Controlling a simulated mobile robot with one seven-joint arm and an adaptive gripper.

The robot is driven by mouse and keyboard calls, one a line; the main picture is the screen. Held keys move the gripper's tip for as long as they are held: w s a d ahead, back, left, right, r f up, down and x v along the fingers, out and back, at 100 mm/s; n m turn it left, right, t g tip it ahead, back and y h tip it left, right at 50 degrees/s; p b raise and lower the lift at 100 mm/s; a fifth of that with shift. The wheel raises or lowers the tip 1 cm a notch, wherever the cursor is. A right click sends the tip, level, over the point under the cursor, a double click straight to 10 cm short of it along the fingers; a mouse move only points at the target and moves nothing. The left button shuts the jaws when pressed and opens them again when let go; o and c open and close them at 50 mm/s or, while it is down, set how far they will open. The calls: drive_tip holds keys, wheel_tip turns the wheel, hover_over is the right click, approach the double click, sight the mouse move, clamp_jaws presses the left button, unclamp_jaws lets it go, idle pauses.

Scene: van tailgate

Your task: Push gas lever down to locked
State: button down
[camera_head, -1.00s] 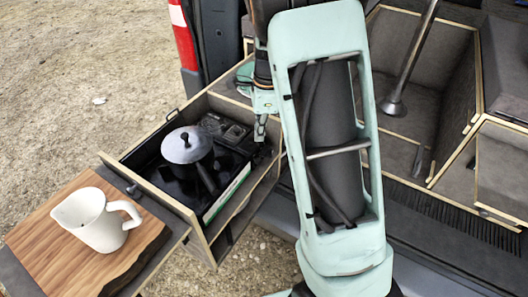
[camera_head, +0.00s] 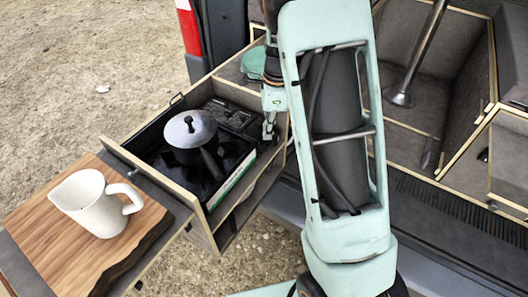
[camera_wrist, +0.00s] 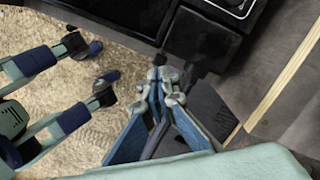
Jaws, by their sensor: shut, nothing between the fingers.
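The black camping stove (camera_head: 232,160) sits in the pulled-out drawer, with a dark control section (camera_head: 232,116) at its right end. In the wrist view part of the stove (camera_wrist: 185,10) shows at the top, with a dark box-like part (camera_wrist: 200,42) below it. My gripper (camera_head: 270,132) is at the stove's right end, close to its front side. In the wrist view my gripper (camera_wrist: 165,82) is shut and empty, with its fingertips just below the dark part. I cannot make out the gas lever or its position, nor tell whether the fingertips touch anything.
A lidded grey pot (camera_head: 190,130) stands on the stove, its handle towards the front. A white jug (camera_head: 95,204) stands on a wooden board (camera_head: 45,245) at left. The drawer's wooden wall (camera_head: 150,172) borders the stove. Open gravel lies below the drawer.

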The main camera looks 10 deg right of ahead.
sight(266, 147)
drive_tip(key=f+b, duration=0.2)
drive_tip(key=f, duration=0.2)
drive_tip(key=shift+a+b, duration=0.2)
drive_tip(key=shift+b, duration=0.1)
wheel_tip(266, 147, down, 2)
drive_tip(key=shift+f+b, duration=0.2)
drive_tip(key=shift+b, duration=0.55)
drive_tip(key=shift+d+r+p, duration=0.25)
drive_tip(key=shift+d+p, duration=0.1)
drive_tip(key=shift+d, duration=0.05)
drive_tip(key=shift+s+d+r, duration=0.1)
drive_tip(key=shift+d+r, duration=0.05)
drive_tip(key=shift+d, duration=0.4)
drive_tip(key=shift+s+d+r, duration=0.1)
drive_tip(key=shift+d+r, duration=0.05)
drive_tip(key=shift+d, duration=0.4)
wheel_tip(266, 147, up, 12)
drive_tip(key=d, duration=0.1)
